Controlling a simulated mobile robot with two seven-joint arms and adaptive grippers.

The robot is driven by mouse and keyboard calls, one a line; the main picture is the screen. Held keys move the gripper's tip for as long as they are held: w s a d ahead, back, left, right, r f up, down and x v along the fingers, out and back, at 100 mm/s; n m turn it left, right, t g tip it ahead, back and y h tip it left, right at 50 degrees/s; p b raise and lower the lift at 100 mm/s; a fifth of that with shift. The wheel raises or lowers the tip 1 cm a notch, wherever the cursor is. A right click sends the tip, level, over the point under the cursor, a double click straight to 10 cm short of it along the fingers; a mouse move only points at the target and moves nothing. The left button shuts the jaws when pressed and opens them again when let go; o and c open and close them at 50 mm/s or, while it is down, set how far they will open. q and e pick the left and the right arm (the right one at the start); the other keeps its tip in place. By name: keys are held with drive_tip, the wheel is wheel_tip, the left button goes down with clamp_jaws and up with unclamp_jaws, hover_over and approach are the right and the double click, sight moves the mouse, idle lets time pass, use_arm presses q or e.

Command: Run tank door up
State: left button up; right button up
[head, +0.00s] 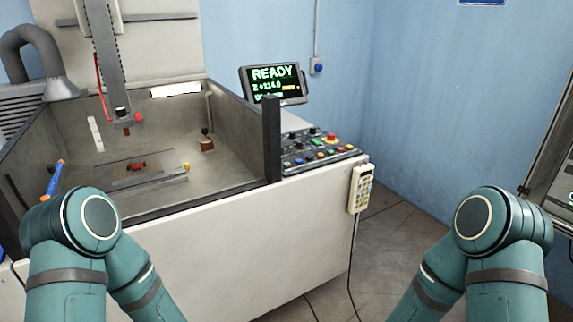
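The machine's work tank (230,165) stands at the left with grey walls around its inside. No raised door panel shows across its front, and the inside is open to view over a dark front edge. A black upright post (272,138) stands at the front right corner. The control panel (318,150) right of the tank carries several coloured buttons; their labels are too small to read. A handheld pendant (360,189) with keys hangs on the cabinet's right corner. Both my arms show at the bottom, but neither gripper is in view.
A screen (275,84) behind the panel reads READY. The machine head (107,60) hangs over the tank, above a plate (140,170) with a small red part. A blue-handled item (55,179) is at the tank's left.

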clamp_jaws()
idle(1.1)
